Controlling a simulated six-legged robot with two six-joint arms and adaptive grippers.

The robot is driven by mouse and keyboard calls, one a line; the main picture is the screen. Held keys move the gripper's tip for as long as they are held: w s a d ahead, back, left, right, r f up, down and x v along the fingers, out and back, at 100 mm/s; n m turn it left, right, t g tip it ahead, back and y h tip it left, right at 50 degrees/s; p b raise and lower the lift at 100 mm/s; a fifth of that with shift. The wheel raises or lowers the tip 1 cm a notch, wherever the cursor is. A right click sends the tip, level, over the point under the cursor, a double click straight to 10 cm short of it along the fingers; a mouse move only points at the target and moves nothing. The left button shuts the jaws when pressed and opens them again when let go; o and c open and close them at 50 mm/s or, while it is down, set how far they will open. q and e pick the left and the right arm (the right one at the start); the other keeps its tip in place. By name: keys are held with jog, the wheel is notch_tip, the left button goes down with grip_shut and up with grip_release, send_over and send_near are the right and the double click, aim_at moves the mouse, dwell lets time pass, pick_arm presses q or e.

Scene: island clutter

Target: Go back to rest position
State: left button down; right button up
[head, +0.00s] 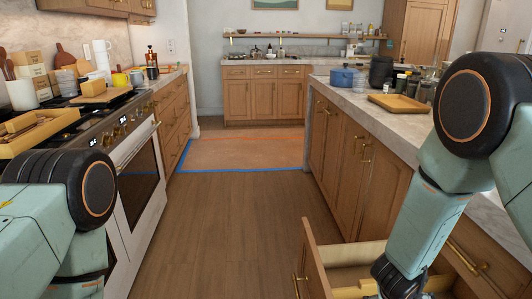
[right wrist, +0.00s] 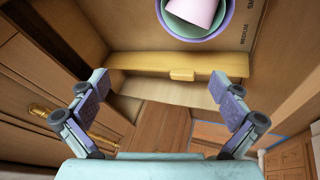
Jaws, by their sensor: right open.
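My right arm reaches down over an open drawer (head: 345,278) at the bottom right of the head view. In the right wrist view my right gripper (right wrist: 162,112) is open, with its two fingers wide apart and nothing between them. Beyond the fingers a yellow bar-like piece (right wrist: 150,66) with a small block on it lies across the view. My left arm shows at the left edge of the head view, in front of the stove; its gripper is out of the picture.
The right wrist view shows nested purple and green bowls (right wrist: 197,36) with a pink cup-like thing inside. The island counter (head: 345,98) carries a blue pot (head: 342,77), a yellow tray (head: 399,103) and jars. A stove (head: 140,175) stands left. The wooden floor (head: 235,220) between is clear.

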jog(key=s+a+r+n+t+y+p, duration=0.2)
jog(key=s+a+r+n+y+p, duration=0.1)
jog(key=a+r+n+p, duration=0.3)
jog(key=shift+s+a+r+n, duration=0.2)
jog(key=shift+s+r+n, duration=0.3)
jog(key=shift+n, duration=0.7)
